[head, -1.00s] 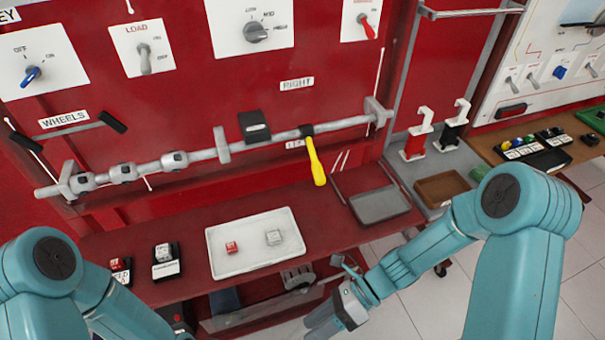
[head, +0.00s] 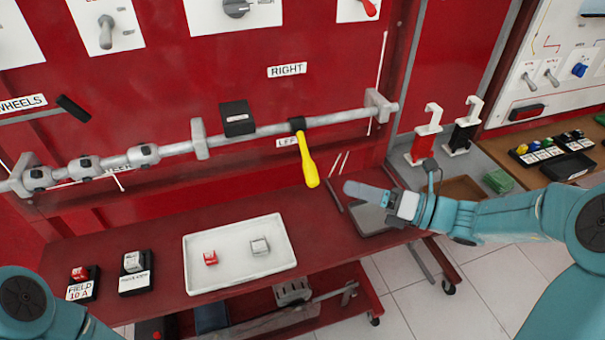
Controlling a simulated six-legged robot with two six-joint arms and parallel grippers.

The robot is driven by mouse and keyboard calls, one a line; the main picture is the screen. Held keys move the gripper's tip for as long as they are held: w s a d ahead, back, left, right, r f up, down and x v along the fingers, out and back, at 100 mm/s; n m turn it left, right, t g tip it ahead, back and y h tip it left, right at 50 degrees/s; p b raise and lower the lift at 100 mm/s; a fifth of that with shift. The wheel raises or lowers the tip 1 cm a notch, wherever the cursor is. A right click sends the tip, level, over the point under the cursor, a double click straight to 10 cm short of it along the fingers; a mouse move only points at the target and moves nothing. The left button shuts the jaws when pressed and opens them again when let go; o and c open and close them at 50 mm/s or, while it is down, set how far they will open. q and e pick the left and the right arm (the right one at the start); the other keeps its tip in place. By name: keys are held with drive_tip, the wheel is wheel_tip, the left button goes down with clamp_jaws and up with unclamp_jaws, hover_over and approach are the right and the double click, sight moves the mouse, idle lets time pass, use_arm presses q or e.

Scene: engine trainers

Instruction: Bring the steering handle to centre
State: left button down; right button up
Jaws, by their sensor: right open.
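The steering handle (head: 307,160) is yellow and hangs from a black collar on a grey horizontal bar (head: 345,117). It points down and slightly right, between the sign RIGHT (head: 287,70) above and a partly covered sign LEFT (head: 287,142) below. My right gripper (head: 372,194) is open and empty, to the right of the handle's lower end and a little lower, apart from it, over the grey tray. My left gripper is out of view; only a part of my left arm shows at the lower left.
A white tray (head: 200,281) with a red and a grey block stands on the red shelf. Labelled black holders (head: 137,284) stand left of it. A grey tray (head: 370,222) lies under my right gripper. Red and black levers (head: 424,142) stand further right.

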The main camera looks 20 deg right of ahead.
drive_tip(key=x, duration=1.2)
drive_tip(key=shift+a, duration=0.15)
